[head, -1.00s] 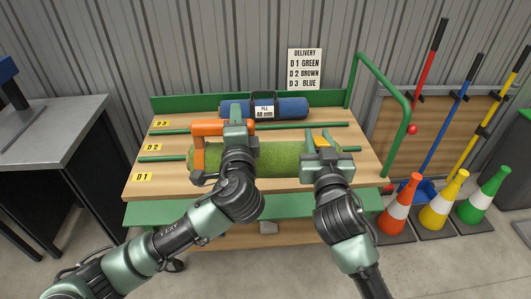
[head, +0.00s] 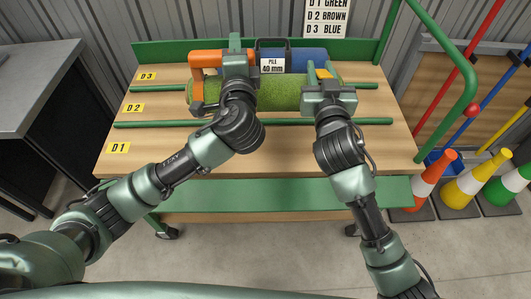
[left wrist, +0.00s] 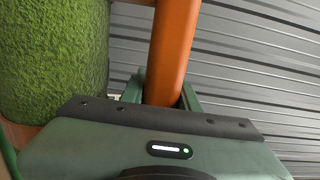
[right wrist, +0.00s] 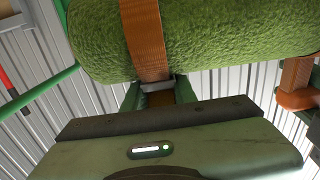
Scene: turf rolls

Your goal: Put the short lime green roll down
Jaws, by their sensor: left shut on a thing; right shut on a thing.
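The lime green roll (head: 275,94) lies crosswise in front of me, over the D2 lane and hiding part of the rear green bar; I cannot tell whether it touches the bench. My left gripper (head: 236,62) is shut on an orange handle (left wrist: 175,50) near the roll's left part. The roll's grassy side shows beside it in the left wrist view (left wrist: 52,60). My right gripper (head: 326,84) is shut on an orange strap (right wrist: 146,40) that runs around the roll, seen in the right wrist view (right wrist: 220,35). The roll looks level.
The wooden bench (head: 230,160) has lanes labelled D1, D2 and D3, split by green bars (head: 160,123). D1 is clear. Cones (head: 475,180) stand at right.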

